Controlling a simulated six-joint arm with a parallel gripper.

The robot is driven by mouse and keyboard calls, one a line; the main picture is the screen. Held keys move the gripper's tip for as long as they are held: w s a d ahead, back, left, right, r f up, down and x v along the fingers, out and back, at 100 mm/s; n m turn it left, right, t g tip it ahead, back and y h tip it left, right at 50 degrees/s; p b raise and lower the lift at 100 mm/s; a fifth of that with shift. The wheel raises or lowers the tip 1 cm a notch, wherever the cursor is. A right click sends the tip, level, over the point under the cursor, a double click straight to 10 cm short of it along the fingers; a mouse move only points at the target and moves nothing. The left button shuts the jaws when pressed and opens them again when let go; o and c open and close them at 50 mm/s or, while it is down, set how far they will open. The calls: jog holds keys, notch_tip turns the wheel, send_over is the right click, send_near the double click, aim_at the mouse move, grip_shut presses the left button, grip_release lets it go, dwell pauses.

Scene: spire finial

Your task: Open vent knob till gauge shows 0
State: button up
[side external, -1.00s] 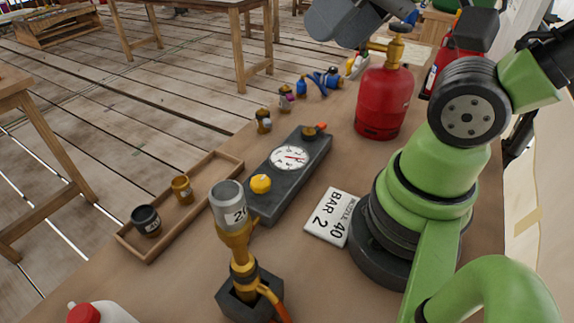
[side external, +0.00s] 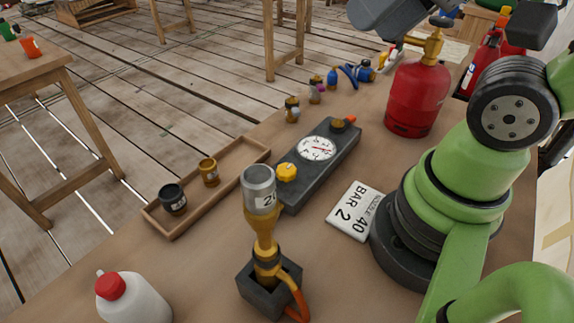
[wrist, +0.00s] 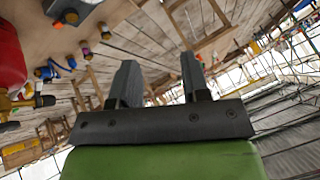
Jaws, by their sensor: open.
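A dark grey block (side external: 341,160) on the bench carries a round white gauge (side external: 318,148) with a red needle; its reading is too small to tell. A yellow knob (side external: 287,172) sits at the block's near end. A brass fitting with an orange lever (side external: 340,123) sits at its far end. I cannot tell from labels which is the vent knob. My gripper shows in the wrist view (wrist: 160,82), with two dark fingers apart and nothing between them. Its fingertips are not visible in the side view, and it is away from the block.
A red gas cylinder (side external: 412,98) stands beyond the block. A white card (side external: 354,211) reading "40 BAR 2" lies to its right. A wooden tray (side external: 240,166) with two small pots lies left.

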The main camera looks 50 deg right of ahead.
jog(key=o, duration=0.3)
jog(key=shift+o, duration=0.4)
jog(key=shift+w+f, duration=0.1)
jog(key=shift+w, duration=0.15)
jog(key=m+g+h, duration=0.2)
jog(key=m+g, duration=0.5)
jog(key=m, duration=0.4)
send_over(286, 169)
notch_tip(286, 169, down, 17)
notch_tip(286, 169, down, 9)
jog(key=shift+f, duration=0.1)
jog(key=c, duration=0.9)
